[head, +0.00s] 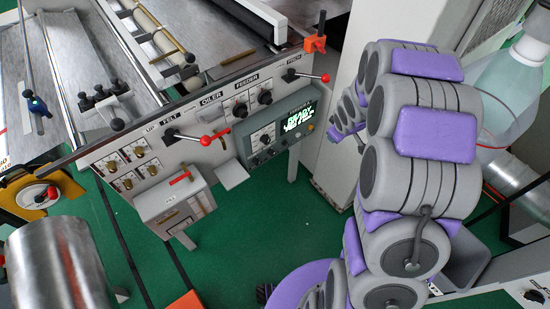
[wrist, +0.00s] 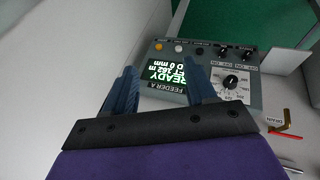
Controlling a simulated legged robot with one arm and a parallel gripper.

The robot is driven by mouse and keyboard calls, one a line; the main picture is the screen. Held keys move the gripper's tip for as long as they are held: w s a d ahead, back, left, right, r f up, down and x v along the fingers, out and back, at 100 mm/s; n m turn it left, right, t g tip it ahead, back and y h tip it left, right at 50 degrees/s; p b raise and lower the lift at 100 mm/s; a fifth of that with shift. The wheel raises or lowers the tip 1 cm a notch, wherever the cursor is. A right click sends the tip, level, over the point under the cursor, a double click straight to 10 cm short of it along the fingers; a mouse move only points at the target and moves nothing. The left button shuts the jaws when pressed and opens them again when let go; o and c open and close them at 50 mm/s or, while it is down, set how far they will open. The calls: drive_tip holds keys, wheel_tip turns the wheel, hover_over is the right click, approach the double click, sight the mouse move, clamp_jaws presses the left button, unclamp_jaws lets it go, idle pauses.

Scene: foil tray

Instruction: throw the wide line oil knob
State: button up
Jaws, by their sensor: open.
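I cannot tell which control is the wide line oil knob, as the small labels are unreadable. Black knobs (head: 240,110) sit on the light panel under the OILER and FEEDER lettering. The grey control box (head: 262,150) below has a lit screen (head: 297,120). In the wrist view the box appears upside down, with a large black dial (wrist: 231,82) and small black knobs (wrist: 247,53) above it. My gripper (wrist: 160,68) is open and empty, its blue fingers framing the lit screen in that view. In the head view my arm comes from the right; its fingers are hard to make out.
Red-tipped levers (head: 205,140) (head: 325,78) stick out from the panel, and a small grey box with a red handle (head: 181,178) stands below. A metal cylinder (head: 60,265) is at lower left. Green floor (head: 240,220) is open below the panel.

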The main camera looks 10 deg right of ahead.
drive_tip(key=w+f+n+t+y, duration=0.2)
drive_tip(key=w+f, duration=0.4)
drive_tip(key=f, duration=0.4)
drive_tip(key=n+t+y+b, duration=0.3)
drive_tip(key=t+y+b, duration=0.1)
drive_tip(key=t+y, duration=0.45)
approach(273, 155)
drive_tip(key=shift+g, duration=0.25)
drive_tip(key=b+x, duration=0.2)
drive_tip(key=x, duration=0.2)
drive_tip(key=b+x, duration=0.2)
drive_tip(key=x, duration=0.2)
drive_tip(key=shift+w+r, duration=0.25)
drive_tip(key=shift+w, duration=0.1)
drive_tip(key=c, duration=1)
